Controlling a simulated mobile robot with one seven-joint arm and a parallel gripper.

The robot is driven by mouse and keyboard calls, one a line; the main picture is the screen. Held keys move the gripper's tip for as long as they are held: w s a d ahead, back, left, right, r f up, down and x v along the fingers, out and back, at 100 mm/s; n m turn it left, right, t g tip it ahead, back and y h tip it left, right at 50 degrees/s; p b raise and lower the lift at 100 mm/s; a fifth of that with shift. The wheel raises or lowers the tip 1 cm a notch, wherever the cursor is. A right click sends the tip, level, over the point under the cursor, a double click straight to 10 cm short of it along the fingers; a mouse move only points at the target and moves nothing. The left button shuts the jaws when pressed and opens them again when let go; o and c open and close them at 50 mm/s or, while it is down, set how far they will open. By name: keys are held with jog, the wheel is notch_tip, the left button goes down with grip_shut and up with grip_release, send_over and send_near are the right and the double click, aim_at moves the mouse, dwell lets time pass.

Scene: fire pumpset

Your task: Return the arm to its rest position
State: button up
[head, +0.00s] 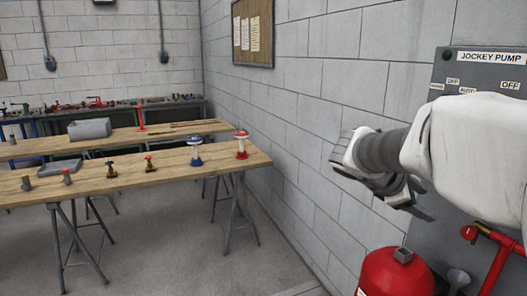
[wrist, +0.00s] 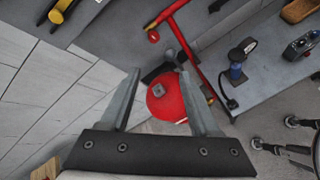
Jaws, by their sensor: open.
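My gripper (wrist: 165,83) is open and empty in the wrist view, its two grey fingers spread apart. Below and beyond it in that view is a red tank (wrist: 165,100). In the head view my white and dark grey arm reaches in from the right, bent, with the gripper (head: 412,208) in front of the grey block wall. The gripper hangs above the red tank (head: 396,272) and beside the jockey pump panel (head: 488,75). The arm hides part of that panel.
Red pipework (head: 490,262) stands at the lower right. A wooden trestle table (head: 130,178) with valves and hydrant-like parts stands at left, with another bench behind. A notice board (head: 253,33) hangs on the wall. Bare floor (head: 180,262) lies in front of the table.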

jog(key=s+a+f+m+t+y, duration=0.1)
jog(key=s+a+f+m+y, duration=0.2)
jog(key=s+a+m+y, duration=0.2)
jog(key=s+a+f+m+t+y, duration=0.1)
jog(key=s+a+f+m+y, duration=0.3)
jog(key=s+a+m, duration=0.4)
jog(key=s+a+y, duration=0.1)
jog(key=s+a, duration=0.4)
jog(key=s, duration=0.1)
jog(key=shift+f+m+y, duration=0.2)
jog(key=shift+m+y, duration=0.1)
jog(key=shift+m, duration=0.1)
dwell(0.4)
jog(key=shift+c, duration=1.1)
